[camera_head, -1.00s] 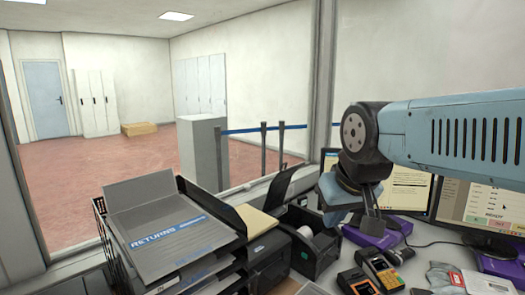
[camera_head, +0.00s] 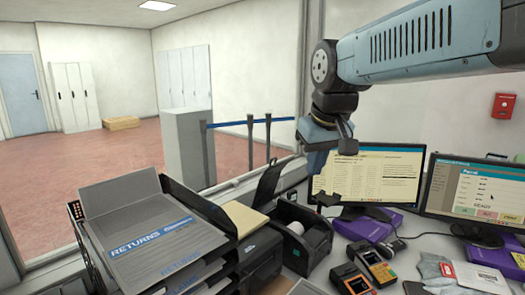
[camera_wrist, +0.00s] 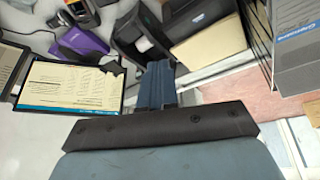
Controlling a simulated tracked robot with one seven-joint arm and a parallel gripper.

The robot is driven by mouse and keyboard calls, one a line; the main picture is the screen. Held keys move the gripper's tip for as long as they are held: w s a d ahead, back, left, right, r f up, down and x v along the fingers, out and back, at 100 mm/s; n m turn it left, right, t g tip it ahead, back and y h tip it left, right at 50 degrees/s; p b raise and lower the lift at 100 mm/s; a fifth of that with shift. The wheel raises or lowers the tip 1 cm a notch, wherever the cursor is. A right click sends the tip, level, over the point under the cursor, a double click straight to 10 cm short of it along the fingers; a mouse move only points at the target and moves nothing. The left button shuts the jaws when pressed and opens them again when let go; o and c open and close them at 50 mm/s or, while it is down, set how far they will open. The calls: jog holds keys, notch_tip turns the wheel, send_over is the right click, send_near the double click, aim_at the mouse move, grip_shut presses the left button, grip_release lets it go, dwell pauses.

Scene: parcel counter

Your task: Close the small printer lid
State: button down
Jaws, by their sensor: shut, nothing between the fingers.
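The small black printer (camera_head: 302,245) stands on the counter with a white paper roll (camera_head: 296,228) exposed inside it. Its dark lid (camera_head: 268,184) appears raised upright at the printer's left rear. My gripper (camera_head: 318,165) is shut and empty, held in the air above and behind the printer, by the left monitor's upper left corner. It is apart from the lid. In the wrist view, the closed fingers (camera_wrist: 160,85) point toward the counter, and the roll (camera_wrist: 142,43) shows just beyond their tips. The lid is hard to make out there.
A larger black printer (camera_head: 262,255) with a tan envelope (camera_head: 243,217) and a stacked tray (camera_head: 190,270) stand to the left. Monitors (camera_head: 375,175), a purple box (camera_head: 365,226) and card terminals (camera_head: 377,267) lie to the right. A window frame is behind.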

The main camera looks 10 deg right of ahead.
jog(key=w+a+r+n+g+h, duration=0.1)
jog(key=w+r+n+g, duration=0.2)
jog(key=w, duration=1.3)
jog(key=w+a+r+n+g, duration=0.15)
jog(key=w+r, duration=0.35)
jog(key=w, duration=1.1)
jog(key=w+f+n+g, duration=0.1)
jog(key=w+f, duration=0.1)
jog(key=w, duration=0.2)
jog(key=w+f+g, duration=0.1)
jog(key=w+f, duration=0.2)
jog(key=w, duration=0.2)
jog(key=shift+g+h, duration=0.25)
jog(key=shift+h, duration=0.05)
jog(key=x, duration=0.7)
jog(key=s+x, duration=0.1)
jog(key=x, duration=0.3)
jog(key=shift+s+d, duration=0.1)
jog(key=shift+d, duration=0.05)
jog(key=shift+s+d+f, duration=0.4)
jog(key=shift+s+f, duration=0.05)
jog(key=shift+s, duration=0.15)
